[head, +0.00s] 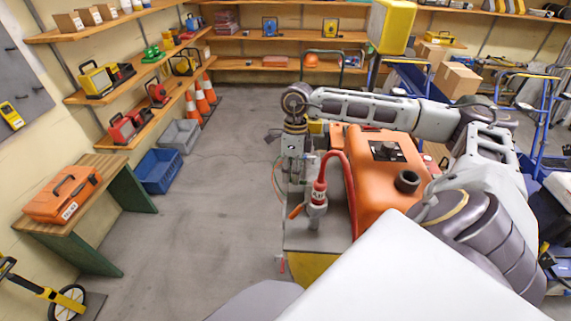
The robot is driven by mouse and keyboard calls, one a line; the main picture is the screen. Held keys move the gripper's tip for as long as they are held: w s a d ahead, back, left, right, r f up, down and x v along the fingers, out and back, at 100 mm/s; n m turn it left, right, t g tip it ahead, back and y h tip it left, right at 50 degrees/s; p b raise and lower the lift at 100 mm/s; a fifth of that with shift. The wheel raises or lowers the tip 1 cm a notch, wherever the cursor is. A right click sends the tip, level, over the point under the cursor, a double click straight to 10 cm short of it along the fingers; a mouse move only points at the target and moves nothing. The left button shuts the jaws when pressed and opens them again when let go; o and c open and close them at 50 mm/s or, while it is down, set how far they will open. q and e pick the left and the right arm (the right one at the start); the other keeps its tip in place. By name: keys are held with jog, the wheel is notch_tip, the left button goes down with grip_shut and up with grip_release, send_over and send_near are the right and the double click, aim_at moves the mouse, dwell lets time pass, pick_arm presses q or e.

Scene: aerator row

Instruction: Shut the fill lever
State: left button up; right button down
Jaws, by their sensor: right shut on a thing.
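An orange machine (380,190) with a black cap and a dark panel stands right of centre. A red hose (347,170) curves down to a red and grey fitting (318,200) on its left side. A short orange lever (297,211) slants down and left beside the fitting; I take it for the fill lever. My right gripper (293,187) points down from its wrist at the lever's upper end and is shut on it. The fingers hide part of the lever, and the exact contact is hard to see. My left gripper is out of view.
A green-legged bench (125,205) with an orange case (62,194) stands at left. Blue (160,170) and grey (180,135) bins and traffic cones (203,98) lie behind it. The floor between bench and machine is clear. Blue carts (415,75) stand behind my arm.

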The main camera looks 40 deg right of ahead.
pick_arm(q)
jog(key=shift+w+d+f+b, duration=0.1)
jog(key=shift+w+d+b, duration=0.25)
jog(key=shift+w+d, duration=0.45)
pick_arm(e)
jog(key=shift+s+a+n, duration=0.35)
jog(key=shift+a+n, duration=0.05)
jog(key=shift+n, duration=0.6)
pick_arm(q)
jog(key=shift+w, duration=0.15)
pick_arm(e)
jog(key=c, duration=1.5)
grip_release()
jog(key=shift+o, duration=0.2)
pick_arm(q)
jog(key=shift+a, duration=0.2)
pick_arm(e)
jog(key=shift+r, duration=0.15)
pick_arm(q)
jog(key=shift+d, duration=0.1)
pick_arm(e)
notch_tip(320, 180, up, 12)
jog(key=w+d, duration=0.1)
jog(key=shift+w+d+f, duration=0.25)
jog(key=shift+w+d, duration=0.05)
jog(key=shift+w, duration=0.05)
